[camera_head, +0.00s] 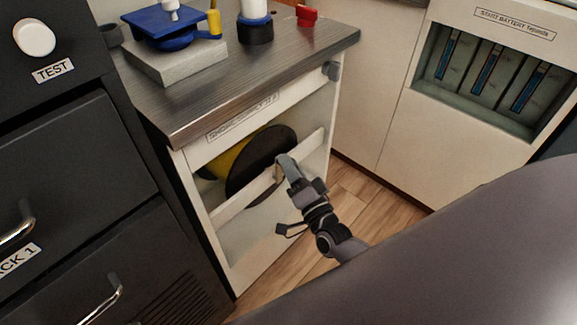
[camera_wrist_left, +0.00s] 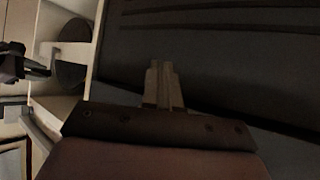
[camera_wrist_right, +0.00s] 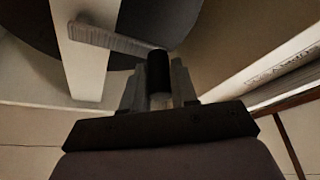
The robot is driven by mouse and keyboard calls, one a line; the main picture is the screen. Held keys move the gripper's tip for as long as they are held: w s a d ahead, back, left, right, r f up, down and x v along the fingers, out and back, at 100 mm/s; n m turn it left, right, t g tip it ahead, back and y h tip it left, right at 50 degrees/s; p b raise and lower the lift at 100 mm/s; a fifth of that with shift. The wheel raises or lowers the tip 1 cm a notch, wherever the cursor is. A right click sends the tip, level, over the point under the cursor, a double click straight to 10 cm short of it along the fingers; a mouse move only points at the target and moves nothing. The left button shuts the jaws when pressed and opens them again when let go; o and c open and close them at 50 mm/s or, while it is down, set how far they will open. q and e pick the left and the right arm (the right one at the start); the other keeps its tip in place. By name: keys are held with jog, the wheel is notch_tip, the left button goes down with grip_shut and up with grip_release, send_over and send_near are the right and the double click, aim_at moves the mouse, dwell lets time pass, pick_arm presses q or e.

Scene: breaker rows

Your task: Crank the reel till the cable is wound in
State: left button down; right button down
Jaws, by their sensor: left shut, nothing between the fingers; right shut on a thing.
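The reel, with a dark round flange (camera_head: 261,160) and a yellow drum (camera_head: 228,158), sits inside the open white cabinet (camera_head: 215,240). The dark flange also shows large in the right wrist view (camera_wrist_right: 30,25). A grey crank arm (camera_wrist_right: 110,38) crosses a white bar and ends in a black handle (camera_wrist_right: 158,72). My right gripper (camera_head: 283,163) is shut on that handle; its fingers stand on both sides of it. My left gripper (camera_wrist_left: 163,75) is shut and empty, in front of a dark surface. It does not show in the head view. I cannot make out any cable.
A white bar (camera_head: 250,192) crosses the cabinet opening in front of the reel. The metal counter top (camera_head: 240,75) above holds a blue device (camera_head: 170,25) on a grey block. Dark drawers with handles stand at the left. Wooden floor (camera_head: 375,200) is free at the right.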

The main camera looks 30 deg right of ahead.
pick_arm(q)
jog(key=shift+s+f, duration=0.1)
jog(key=shift+f, duration=0.05)
pick_arm(e)
jog(key=shift+d+f, duration=0.1)
jog(key=c, duration=0.9)
grip_release()
jog(key=shift+c, duration=0.2)
pick_arm(q)
jog(key=shift+s+a+f+p, duration=0.15)
jog(key=shift+s+a+p, duration=0.15)
jog(key=shift+p, duration=0.1)
pick_arm(e)
jog(key=v, duration=0.7)
jog(key=shift+s, duration=0.15)
